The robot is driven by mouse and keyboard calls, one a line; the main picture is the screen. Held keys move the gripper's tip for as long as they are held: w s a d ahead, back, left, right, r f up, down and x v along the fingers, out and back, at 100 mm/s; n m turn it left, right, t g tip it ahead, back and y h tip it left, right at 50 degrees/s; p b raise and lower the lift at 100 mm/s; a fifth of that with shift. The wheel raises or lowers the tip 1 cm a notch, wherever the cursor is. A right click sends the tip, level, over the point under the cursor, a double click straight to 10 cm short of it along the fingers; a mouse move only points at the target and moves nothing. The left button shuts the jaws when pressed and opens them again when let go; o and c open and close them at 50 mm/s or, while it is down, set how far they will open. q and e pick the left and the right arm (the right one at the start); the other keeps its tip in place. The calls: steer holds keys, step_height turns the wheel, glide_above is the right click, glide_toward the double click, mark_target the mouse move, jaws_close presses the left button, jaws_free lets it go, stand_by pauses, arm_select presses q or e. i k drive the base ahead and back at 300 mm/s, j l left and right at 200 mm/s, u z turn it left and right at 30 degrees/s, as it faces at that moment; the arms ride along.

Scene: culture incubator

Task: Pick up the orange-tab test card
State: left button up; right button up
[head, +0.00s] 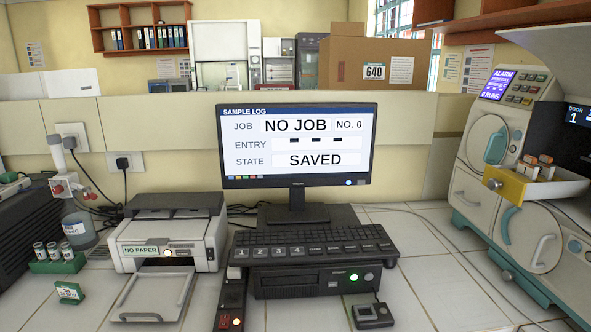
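Several small pale blocks or cards with orange-brown parts (534,173) stand in a yellow open drawer (510,187) on the front of the white and teal machine at the right. They are too small for me to tell which one, if any, is the orange-tab test card. No other card with an orange tab is clear on the bench. Neither of my grippers is in view.
A monitor (297,190) reads "NO JOB" and "SAVED" behind a black keyboard (315,245). A printer (170,240) marked "NO PAPER" has its tray extended. A green vial rack (57,266) stands left. The machine (480,218) shows "ALARM". Tiled bench right of the keyboard is mostly clear.

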mark_target(527, 167)
steer(key=z, duration=1.25)
